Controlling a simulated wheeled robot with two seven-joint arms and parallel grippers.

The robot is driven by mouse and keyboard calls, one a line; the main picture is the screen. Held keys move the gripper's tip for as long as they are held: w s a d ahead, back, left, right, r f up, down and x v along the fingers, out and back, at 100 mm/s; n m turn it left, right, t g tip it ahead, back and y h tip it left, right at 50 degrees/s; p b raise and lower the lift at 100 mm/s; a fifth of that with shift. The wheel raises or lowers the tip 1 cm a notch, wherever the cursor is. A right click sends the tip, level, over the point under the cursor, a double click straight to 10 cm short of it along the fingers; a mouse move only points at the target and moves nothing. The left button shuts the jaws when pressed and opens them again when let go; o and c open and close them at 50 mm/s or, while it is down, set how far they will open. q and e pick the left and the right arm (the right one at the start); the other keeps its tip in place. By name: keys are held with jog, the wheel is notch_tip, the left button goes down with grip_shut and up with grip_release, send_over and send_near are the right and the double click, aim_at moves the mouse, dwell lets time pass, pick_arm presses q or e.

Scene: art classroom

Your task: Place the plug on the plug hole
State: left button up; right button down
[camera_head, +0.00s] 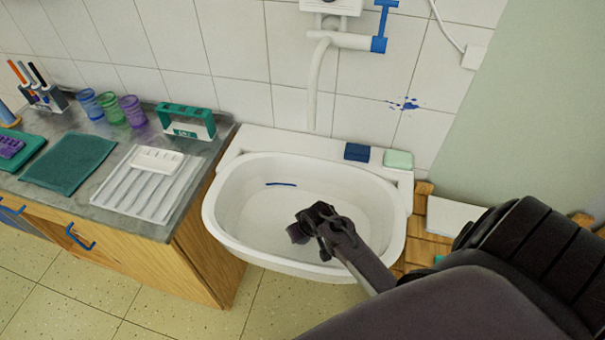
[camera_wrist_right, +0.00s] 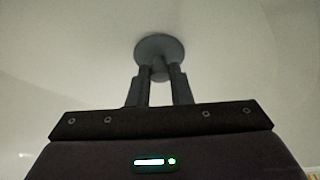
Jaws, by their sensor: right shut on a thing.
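The plug (camera_wrist_right: 160,46) is a dark round disc with a small knob. My right gripper (camera_wrist_right: 160,74) is shut on its knob, with the disc beyond the fingertips. In the head view my right gripper (camera_head: 315,222) is inside the white sink (camera_head: 252,212), over the right-centre of the basin. The plug (camera_head: 296,233) shows there as a small dark shape at the fingertips. I cannot tell whether the plug touches the basin. The plug hole cannot be seen in either view. My left gripper is not in view.
A blue streak (camera_head: 281,184) marks the basin's back. A dark blue block (camera_head: 357,152) and a pale green block (camera_head: 398,158) sit on the sink's back ledge. A faucet (camera_head: 320,60) hangs above. The left counter (camera_head: 110,215) holds a drying rack (camera_head: 115,195) and cups.

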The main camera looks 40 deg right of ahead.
jog(key=shift+f, duration=0.1)
jog(key=c, duration=1.8)
grip_release()
jog(key=shift+f, duration=0.1)
jog(key=o, duration=0.5)
jog(key=shift+r, duration=0.25)
jog(key=v, duration=1.2)
